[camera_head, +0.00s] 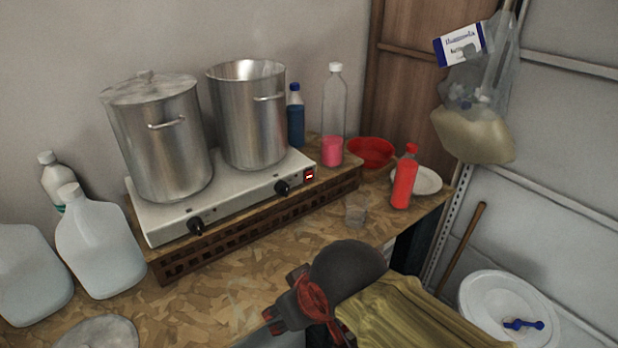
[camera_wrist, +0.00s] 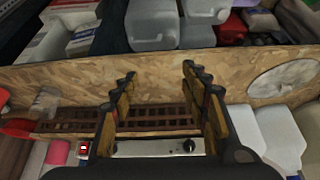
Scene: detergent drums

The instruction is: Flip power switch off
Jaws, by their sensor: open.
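The power switch (camera_head: 309,175) is a small red rocker with a pale mark, on the front panel of the white double hot plate (camera_head: 232,207), at its right end. It also shows in the wrist view (camera_wrist: 84,148) at lower left, just outside the left finger. My gripper (camera_wrist: 158,75) is open and empty, its two fingers spread wide over the table's front edge and the brown lattice stand. It is apart from the switch. A black knob (camera_wrist: 189,146) shows between the fingers.
Two steel pots (camera_head: 165,140) (camera_head: 250,115) stand on the hot plate. A clear cup (camera_head: 356,209), red bottle (camera_head: 404,178) and red bowl (camera_head: 371,151) stand right of the switch. Jugs (camera_head: 98,245) stand at left. The board in front of the stand is mostly clear.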

